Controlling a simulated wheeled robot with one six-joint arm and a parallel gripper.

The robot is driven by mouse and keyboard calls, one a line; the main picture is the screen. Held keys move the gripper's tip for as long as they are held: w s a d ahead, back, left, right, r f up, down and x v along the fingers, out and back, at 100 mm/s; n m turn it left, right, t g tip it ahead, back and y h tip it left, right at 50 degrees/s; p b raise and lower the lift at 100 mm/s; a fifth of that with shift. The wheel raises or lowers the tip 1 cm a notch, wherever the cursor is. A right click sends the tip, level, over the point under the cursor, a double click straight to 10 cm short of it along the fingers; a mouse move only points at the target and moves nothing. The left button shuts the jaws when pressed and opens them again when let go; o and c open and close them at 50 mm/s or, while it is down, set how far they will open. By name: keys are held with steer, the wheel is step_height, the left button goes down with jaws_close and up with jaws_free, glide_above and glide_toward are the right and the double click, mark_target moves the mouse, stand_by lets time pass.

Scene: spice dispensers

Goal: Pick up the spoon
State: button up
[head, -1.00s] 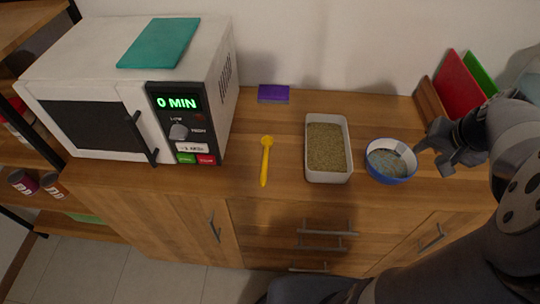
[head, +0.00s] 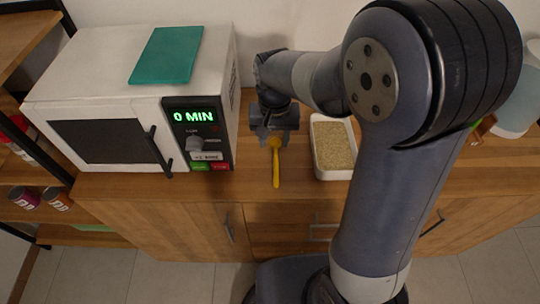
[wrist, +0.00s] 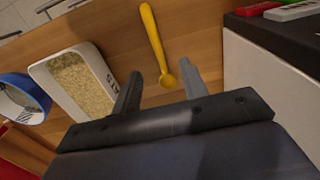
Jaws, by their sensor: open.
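A yellow spoon (head: 276,168) lies on the wooden counter between the microwave and a white container. Its bowl end is nearest my gripper and its handle points to the counter's front edge. My gripper (head: 275,138) is over the bowl end in the head view. In the wrist view the spoon (wrist: 154,40) lies beyond the fingertips, with its bowl near the right finger.
The microwave (head: 105,120) stands close on the left, with a teal board (head: 166,55) on top. The white container (head: 318,150) of grain stands on the right. A blue bowl (wrist: 22,98) is beyond it. Bare counter lies in front of the container.

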glide_above(276, 165)
steer(key=f, duration=0.5)
steer(key=shift+w+a, duration=0.15)
steer(key=shift+a, duration=0.15)
steer(key=shift+d+f+p, duration=0.15)
steer(key=shift+f, duration=1.2)
steer(key=shift+d+f+p, duration=0.1)
steer(key=shift+f+p, duration=0.05)
steer(key=shift+f, duration=1.2)
steer(key=shift+c, duration=0.5)
jaws_close()
